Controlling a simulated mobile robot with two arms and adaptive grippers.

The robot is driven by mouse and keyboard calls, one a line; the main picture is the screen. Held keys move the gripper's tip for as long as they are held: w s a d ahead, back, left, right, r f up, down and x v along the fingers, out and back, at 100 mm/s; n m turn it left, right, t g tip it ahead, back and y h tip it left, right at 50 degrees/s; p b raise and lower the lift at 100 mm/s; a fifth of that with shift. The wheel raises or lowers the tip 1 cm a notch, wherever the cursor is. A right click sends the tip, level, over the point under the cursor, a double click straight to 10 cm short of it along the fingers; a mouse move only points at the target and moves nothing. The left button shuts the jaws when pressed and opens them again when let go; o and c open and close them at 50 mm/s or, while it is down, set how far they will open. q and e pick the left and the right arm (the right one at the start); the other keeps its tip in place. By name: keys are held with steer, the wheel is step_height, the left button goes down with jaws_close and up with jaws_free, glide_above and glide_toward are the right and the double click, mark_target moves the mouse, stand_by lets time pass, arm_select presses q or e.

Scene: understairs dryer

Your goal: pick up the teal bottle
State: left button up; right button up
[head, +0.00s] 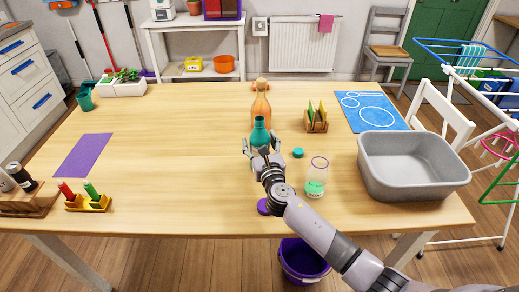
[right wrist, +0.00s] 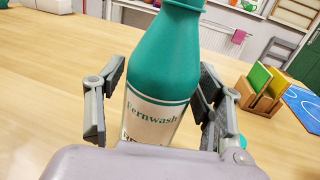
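The teal bottle (head: 260,132) stands upright on the wooden table (head: 190,160), in front of an orange bottle (head: 261,105). In the right wrist view the teal bottle (right wrist: 165,60) fills the middle, with a white label reading "Fernwash". My right gripper (head: 263,148) is open, with a finger on each side of the bottle. In the right wrist view its fingers (right wrist: 160,100) stand apart from the bottle, with a clear gap on the left and a narrower one on the right. The bottle's base is hidden behind the gripper. My left gripper is not in view.
A wooden holder with coloured boards (head: 316,122), a teal cap (head: 298,153), a clear jar (head: 316,182) and a grey basin (head: 411,160) are to the right. A purple round object (head: 264,207) lies near the front edge.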

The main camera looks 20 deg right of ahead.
steer(key=shift+r, duration=0.1)
steer(key=c, duration=1.3)
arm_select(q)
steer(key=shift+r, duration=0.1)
